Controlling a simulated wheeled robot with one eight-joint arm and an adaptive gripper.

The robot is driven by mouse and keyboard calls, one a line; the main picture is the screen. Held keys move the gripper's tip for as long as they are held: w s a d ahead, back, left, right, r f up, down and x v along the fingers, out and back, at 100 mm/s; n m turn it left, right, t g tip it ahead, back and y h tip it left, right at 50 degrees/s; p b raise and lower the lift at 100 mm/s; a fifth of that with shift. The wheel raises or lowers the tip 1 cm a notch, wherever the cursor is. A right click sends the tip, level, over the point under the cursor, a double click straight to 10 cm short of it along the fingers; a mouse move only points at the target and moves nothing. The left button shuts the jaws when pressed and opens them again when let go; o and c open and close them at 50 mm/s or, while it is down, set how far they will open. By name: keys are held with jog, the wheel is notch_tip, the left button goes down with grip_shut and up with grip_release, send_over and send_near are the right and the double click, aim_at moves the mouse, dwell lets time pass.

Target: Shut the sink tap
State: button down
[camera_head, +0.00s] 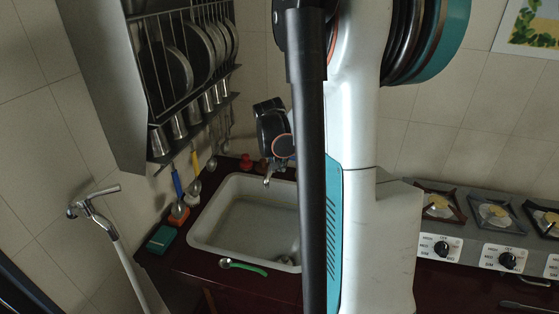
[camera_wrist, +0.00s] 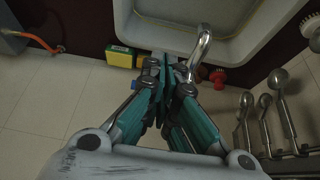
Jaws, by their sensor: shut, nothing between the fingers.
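The sink tap's curved chrome spout (camera_wrist: 203,45) reaches over the sink rim in the wrist view, and its tip (camera_head: 267,181) shows small in the head view. A red knob (camera_wrist: 218,78) sits beside the spout, and red also shows at the back of the sink (camera_head: 246,161). My gripper (camera_wrist: 167,70) is shut and empty, its teal fingers pressed together just left of the spout in the wrist view. It covers part of the tap's base, and I cannot tell whether it touches the tap. The basin (camera_head: 207,222) is partly hidden by my arm.
A yellow-and-green box (camera_wrist: 120,57) stands left of the fingers. Ladles (camera_wrist: 280,80) hang close on the right. A dish rack (camera_head: 190,60) hangs above the counter's left side. The stove (camera_head: 480,230) stands right.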

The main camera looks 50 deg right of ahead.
jog(key=w+d+f+b, duration=0.1)
jog(key=w+d+f, duration=0.2)
jog(key=d+f, duration=0.2)
jog(key=shift+d, duration=0.6)
jog(key=shift+w+d+r, duration=0.15)
jog(key=shift+d+r, duration=0.05)
jog(key=shift+d, duration=0.35)
